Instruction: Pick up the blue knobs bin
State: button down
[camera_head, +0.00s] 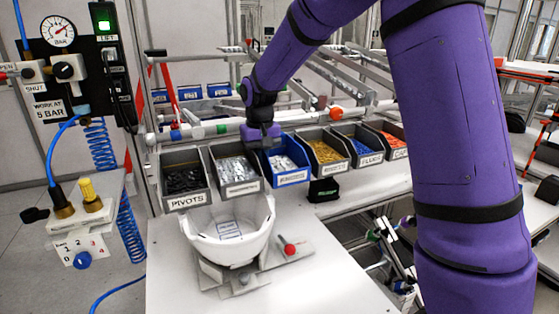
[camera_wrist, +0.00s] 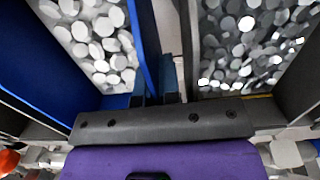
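The blue bin (camera_head: 291,178) holds pale round knobs and sits in the row of bins on the bench, third from the left. Its label is too small to read. My gripper (camera_head: 264,143) is low at the bin's back left corner, beside the grey bin (camera_head: 236,188). In the wrist view, the blue bin (camera_wrist: 38,58) is on the left, with the knobs inside. My gripper's fingertips (camera_wrist: 158,92) are close together at its near side wall, by the gap between the two bins. Whether they grip that wall is not clear.
A grey pivots bin (camera_head: 186,200) stands at the left end; yellow-filled (camera_head: 325,152), blue-filled (camera_head: 364,151) and orange-filled bins stand to the right. A white helmet shell (camera_head: 232,240) rests on a fixture in front. A small black box (camera_head: 323,190) stands right of the blue bin.

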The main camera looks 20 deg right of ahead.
jog(key=shift+r, duration=0.15)
jog(key=shift+r, duration=1.3)
jog(key=shift+s, duration=0.1)
jog(key=s, duration=0.9)
jog(key=shift+s, duration=0.4)
dwell(0.5)
